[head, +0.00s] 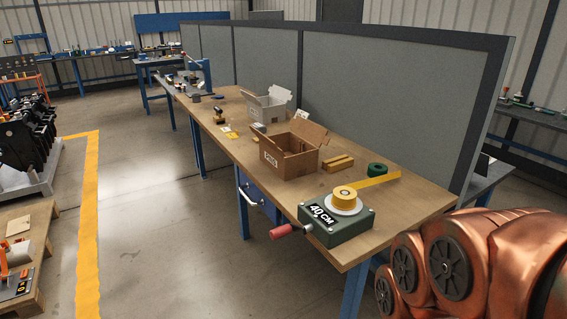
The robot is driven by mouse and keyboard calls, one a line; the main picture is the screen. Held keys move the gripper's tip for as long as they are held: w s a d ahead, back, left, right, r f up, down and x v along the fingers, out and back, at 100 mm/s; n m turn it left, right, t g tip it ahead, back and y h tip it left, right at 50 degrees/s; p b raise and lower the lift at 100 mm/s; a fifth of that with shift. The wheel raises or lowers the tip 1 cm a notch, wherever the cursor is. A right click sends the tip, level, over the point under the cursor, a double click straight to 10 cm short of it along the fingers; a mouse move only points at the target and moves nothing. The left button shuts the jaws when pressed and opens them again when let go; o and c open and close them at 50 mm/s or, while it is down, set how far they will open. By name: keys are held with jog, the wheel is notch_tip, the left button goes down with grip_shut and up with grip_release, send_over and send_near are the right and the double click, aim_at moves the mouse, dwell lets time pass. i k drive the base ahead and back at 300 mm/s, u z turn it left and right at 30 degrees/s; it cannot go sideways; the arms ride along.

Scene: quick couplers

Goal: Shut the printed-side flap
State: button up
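A brown cardboard box (296,167) stands open on the wooden workbench, with dark printing (271,160) low on its left face. One flap (309,131) stands up at its far side. The other flaps, including the one on the printed side, are too small to tell apart clearly. A pale grey box (268,108) stands open behind it, with its flaps spread. My gripper is not in view; only copper-coloured links of my arm show at the lower right, in front of the bench's near corner and apart from the boxes.
A green tape dispenser marked "40 CM" (353,229), with a yellow roll (343,193) and red handle (285,230), sits at the bench's near end. A green ring (377,169) and brown block (338,163) lie nearby. A grey partition (390,100) backs the bench.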

aim_at(266, 140)
jog(key=u, duration=0.2)
jog(key=k, duration=0.55)
jog(key=u, duration=0.55)
jog(key=k, duration=0.65)
jog(key=z, duration=0.45)
jog(key=i, duration=1.7)
jog(key=u, duration=0.7)
